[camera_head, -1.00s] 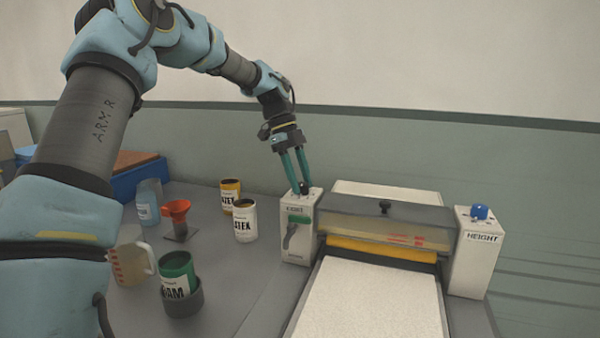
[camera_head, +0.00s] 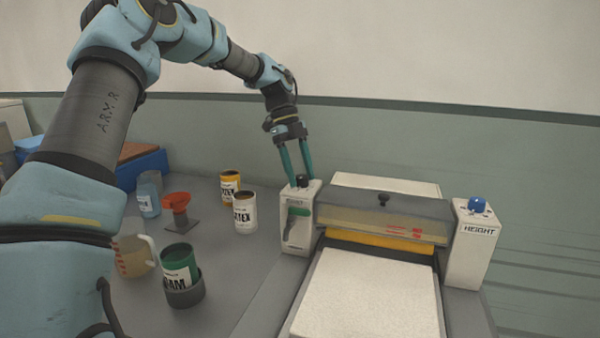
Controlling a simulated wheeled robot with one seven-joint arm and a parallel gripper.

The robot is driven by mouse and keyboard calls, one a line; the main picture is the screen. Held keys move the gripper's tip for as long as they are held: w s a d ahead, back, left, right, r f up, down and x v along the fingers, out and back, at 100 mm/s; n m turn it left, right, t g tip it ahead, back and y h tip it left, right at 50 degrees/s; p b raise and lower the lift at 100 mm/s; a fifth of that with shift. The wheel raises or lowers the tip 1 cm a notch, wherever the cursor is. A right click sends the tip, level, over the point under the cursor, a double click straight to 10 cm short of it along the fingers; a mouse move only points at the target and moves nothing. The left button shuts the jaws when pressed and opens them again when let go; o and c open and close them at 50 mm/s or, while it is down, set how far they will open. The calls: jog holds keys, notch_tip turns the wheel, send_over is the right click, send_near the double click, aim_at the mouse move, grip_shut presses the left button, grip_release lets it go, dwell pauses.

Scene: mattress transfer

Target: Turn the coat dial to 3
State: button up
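A black knob (camera_head: 302,181) sits on top of the white left post of the coating machine; I take it to be the coat dial. Its pointer and scale are too small to read. My gripper (camera_head: 301,181) points down over this post, its two teal fingers apart. The fingertips are on either side of the knob, near its top. A gap seems to show between fingers and knob, so it looks open, though contact on the far side is hard to tell.
A blue dial (camera_head: 478,205) tops the right post, labelled HEIGHT. A white sheet (camera_head: 367,295) lies on the machine bed. Left are a latex can (camera_head: 245,213), a yellow can (camera_head: 229,187), an orange funnel (camera_head: 176,201), a green can (camera_head: 179,266) and a measuring jug (camera_head: 135,255).

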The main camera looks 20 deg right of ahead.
jog(key=shift+o, duration=0.9)
jog(key=b+v, duration=0.1)
jog(key=v, duration=0.9)
jog(key=shift+r+b, duration=0.3)
jog(key=shift+r, duration=0.1)
jog(key=shift+w, duration=0.1)
